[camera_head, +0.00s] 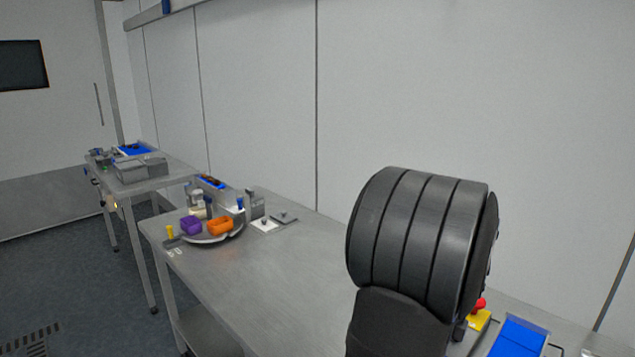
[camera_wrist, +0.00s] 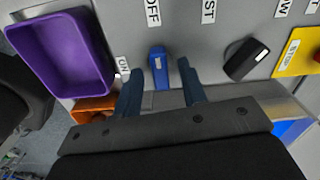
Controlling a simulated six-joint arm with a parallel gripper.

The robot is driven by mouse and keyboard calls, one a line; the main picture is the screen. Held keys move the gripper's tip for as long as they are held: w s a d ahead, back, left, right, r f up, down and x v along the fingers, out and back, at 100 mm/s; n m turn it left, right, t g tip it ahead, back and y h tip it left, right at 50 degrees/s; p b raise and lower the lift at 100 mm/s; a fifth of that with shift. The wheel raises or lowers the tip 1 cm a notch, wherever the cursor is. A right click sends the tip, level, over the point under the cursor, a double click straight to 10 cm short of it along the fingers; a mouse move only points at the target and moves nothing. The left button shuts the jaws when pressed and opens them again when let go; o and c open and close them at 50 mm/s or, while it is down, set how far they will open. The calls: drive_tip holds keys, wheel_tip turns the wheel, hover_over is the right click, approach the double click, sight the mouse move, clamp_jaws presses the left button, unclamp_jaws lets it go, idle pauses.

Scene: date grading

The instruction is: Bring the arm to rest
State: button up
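My gripper (camera_wrist: 160,86) shows in the wrist view as two dark blue fingers, set apart with nothing gripped. A blue switch lever (camera_wrist: 158,66) on a grey labelled panel (camera_wrist: 205,30) shows in the gap between the fingers, with space visible on both sides of it. Labels including "OFF" and "ON" are printed near the lever. In the head view, a thick black, ribbed link of my arm (camera_head: 420,245) rises in the right foreground. My gripper does not show in the head view.
The wrist view shows a purple bin (camera_wrist: 65,52), an orange bin (camera_wrist: 93,108) and a black knob (camera_wrist: 245,59). In the head view, a steel table (camera_head: 270,275) has a clear middle. A red button (camera_head: 478,303) and blue tray (camera_head: 519,338) are at lower right.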

drive_tip(key=n, duration=0.7)
idle(0.4)
drive_tip(key=shift+o, duration=0.2)
drive_tip(key=o, duration=1.1)
drive_tip(key=shift+o, duration=1.1)
drive_tip(key=shift+d+r, duration=0.15)
drive_tip(key=shift+r, duration=0.15)
drive_tip(key=s+d+r+m, duration=0.2)
drive_tip(key=s+r+m, duration=0.35)
drive_tip(key=r, duration=0.85)
drive_tip(key=s+d+r+m, duration=0.25)
drive_tip(key=s+r, duration=0.65)
drive_tip(key=r, duration=0.6)
drive_tip(key=shift+m, duration=0.3)
wheel_tip(320, 180, down, 10)
drive_tip(key=shift+w+a+r, duration=0.1)
